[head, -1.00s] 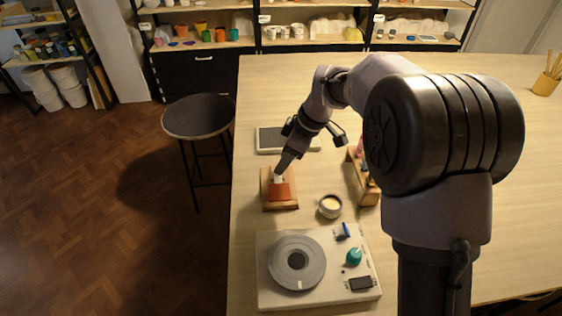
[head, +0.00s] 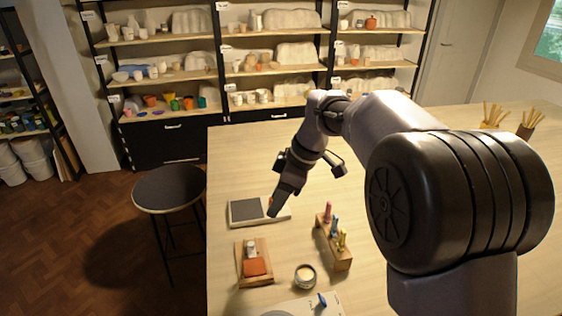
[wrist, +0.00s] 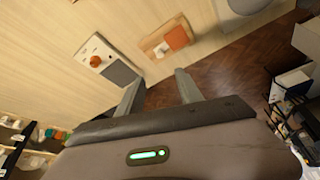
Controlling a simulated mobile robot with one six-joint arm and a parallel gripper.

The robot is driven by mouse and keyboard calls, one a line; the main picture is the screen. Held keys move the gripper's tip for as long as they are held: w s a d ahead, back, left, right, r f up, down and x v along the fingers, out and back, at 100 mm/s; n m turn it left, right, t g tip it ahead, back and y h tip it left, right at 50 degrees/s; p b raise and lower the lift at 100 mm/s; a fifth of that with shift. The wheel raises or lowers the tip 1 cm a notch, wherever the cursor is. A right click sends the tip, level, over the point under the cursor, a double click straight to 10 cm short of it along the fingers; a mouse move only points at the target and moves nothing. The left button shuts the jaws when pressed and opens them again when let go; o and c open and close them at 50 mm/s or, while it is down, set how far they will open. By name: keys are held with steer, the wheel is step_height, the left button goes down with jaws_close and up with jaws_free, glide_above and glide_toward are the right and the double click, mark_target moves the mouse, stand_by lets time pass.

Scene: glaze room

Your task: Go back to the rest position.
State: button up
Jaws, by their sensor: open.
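My gripper (head: 272,207) hangs above the table in the head view, over the right part of a flat grey-topped device (head: 245,211). In the wrist view my gripper (wrist: 160,90) shows two fingers spread apart with nothing between them. A wooden board (head: 242,279) with an orange block (head: 256,267) and a small whitish piece (head: 251,250) on it lies nearer the front, apart from the gripper. The board (wrist: 156,40) and orange block (wrist: 177,38) also show in the wrist view.
A wooden holder (head: 333,253) with coloured tools stands right of the board. A small round pot (head: 305,276) sits near the front. A dark stool (head: 170,188) stands left of the table (head: 400,290). Shelves (head: 270,97) line the back wall. The table's back middle is clear.

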steer(key=s+d+r+m+t+b, duration=0.1)
steer(key=s+d+r+m, duration=0.1)
steer(key=s+d+m, duration=0.3)
steer(key=s+d+r+m+t+h, duration=0.1)
steer(key=s+r+m, duration=0.15)
steer(key=s, duration=0.35)
steer(key=s+d+r+m+t+b, duration=0.1)
steer(key=s+d+m, duration=0.25)
steer(key=s, duration=0.25)
steer(key=s+d+f+m+t, duration=0.1)
steer(key=s+f+m, duration=0.1)
steer(key=s+m, duration=0.3)
steer(key=s+d+f+m+t+h+b, duration=0.1)
steer(key=s+d+f+m, duration=0.1)
steer(key=s+f+m, duration=0.1)
steer(key=shift+s+d+m, duration=0.25)
steer(key=shift+s+m, duration=0.65)
steer(key=shift+s, duration=0.25)
